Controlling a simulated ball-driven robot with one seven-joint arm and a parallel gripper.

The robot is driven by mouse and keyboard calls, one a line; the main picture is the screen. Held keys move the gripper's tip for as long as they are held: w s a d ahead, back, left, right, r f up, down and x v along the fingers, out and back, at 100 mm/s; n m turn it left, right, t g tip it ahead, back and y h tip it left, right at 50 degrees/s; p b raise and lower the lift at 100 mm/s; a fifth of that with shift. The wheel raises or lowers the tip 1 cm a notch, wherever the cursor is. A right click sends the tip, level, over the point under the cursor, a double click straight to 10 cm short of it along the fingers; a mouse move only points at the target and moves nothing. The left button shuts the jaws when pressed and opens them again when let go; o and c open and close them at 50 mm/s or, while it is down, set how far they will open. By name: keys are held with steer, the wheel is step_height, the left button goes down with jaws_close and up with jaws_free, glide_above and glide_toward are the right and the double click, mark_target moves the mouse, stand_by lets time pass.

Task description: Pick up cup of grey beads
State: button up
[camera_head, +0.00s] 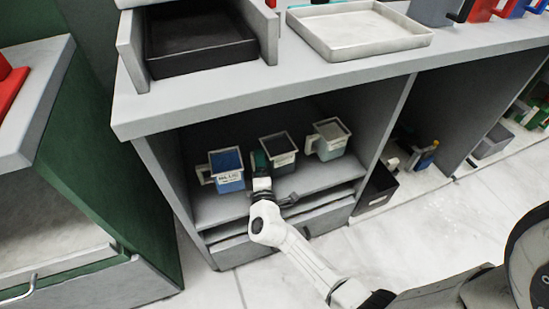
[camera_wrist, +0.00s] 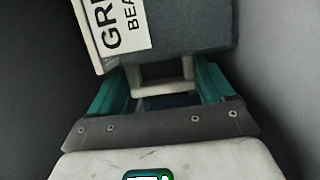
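A cup with a dark grey body and a white label (camera_head: 283,159) stands in the middle of a row of cups on the open shelf. In the wrist view this cup (camera_wrist: 190,25) fills the top, and its label shows "GRE" and "BEA", cut off by the frame edge. My gripper (camera_head: 260,160) is at the cup's left side. In the wrist view its teal fingers (camera_wrist: 162,82) are spread apart, one on each side of the cup's pale handle (camera_wrist: 162,72). I cannot tell whether they touch the handle. The cup stands on the shelf.
A cup of blue beads (camera_head: 227,170) stands close to the left of my gripper. Another pale cup (camera_head: 328,139) stands to the right. The shelf has side walls and a countertop (camera_head: 250,92) above. A black bin (camera_head: 376,190) is on the floor to the right.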

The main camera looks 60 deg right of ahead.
steer(key=c, duration=0.5)
steer(key=shift+r, duration=0.1)
steer(key=shift+r, duration=0.2)
steer(key=s+r+p, duration=0.4)
steer(key=s+r, duration=0.8)
steer(key=s, duration=0.2)
steer(key=shift+r, duration=0.25)
